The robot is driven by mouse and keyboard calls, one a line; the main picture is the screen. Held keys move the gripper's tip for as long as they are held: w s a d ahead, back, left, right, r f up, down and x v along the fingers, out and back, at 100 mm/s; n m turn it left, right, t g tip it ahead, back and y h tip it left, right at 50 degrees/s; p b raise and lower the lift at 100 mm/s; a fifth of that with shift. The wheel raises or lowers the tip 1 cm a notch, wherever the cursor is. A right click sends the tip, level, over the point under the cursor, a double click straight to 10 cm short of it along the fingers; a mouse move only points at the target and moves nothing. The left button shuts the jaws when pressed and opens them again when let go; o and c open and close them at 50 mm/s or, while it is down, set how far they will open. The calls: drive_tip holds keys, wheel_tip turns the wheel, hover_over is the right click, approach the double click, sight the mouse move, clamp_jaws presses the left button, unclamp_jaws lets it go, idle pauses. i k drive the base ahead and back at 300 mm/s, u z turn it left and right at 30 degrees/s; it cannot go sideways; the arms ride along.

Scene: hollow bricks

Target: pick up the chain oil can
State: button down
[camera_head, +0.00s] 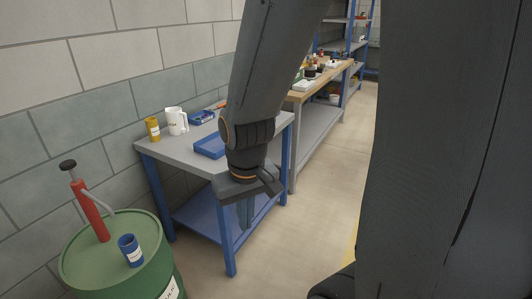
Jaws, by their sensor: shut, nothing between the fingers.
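I cannot read any label, so I cannot tell which can is the chain oil can. A yellow can (153,129) with a pale label stands upright at the back left of a grey-topped table. My gripper (245,222) points down in front of the table's near right side, apart from both cans. It is shut and empty. My arm hides part of the table.
A white jug (176,121) stands beside the yellow can. A blue tray (210,146) lies on the table (172,152). A red hand pump (91,212) rises from the drum. A long workbench (318,117) stands farther back. The floor (325,185) right of the table is clear.

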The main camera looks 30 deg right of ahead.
sight(127, 244)
drive_tip(key=u, duration=0.2)
drive_tip(key=i, duration=0.85)
drive_tip(key=u, duration=0.75)
drive_tip(key=k, duration=0.3)
drive_tip(key=u, duration=0.2)
drive_tip(key=i, duration=0.4)
drive_tip(key=z, duration=1.55)
